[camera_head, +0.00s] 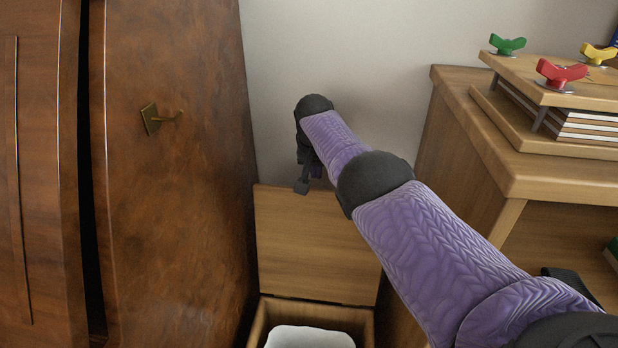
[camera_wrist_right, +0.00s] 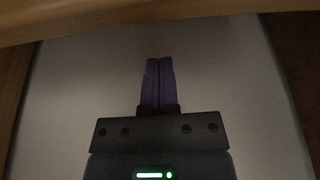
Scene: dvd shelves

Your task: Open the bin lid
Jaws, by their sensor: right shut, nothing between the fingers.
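The wooden bin (camera_head: 255,328) stands on the floor between the dark cabinet and the wooden desk, with a white liner (camera_head: 308,337) inside. Its lid (camera_head: 315,245) stands raised at the back of the bin, near the wall, and the opening shows. My right gripper (camera_head: 303,187) is at the lid's top edge, pointing down; I cannot tell whether it touches the lid. In the right wrist view, its fingers (camera_wrist_right: 158,82) are together with nothing between them. A wooden edge (camera_wrist_right: 160,20) crosses the top of that view. My left gripper is not in view.
A desk (camera_head: 470,150) on the right carries a wooden press (camera_head: 560,85) with coloured wing nuts. The pale wall (camera_head: 340,50) is right behind.

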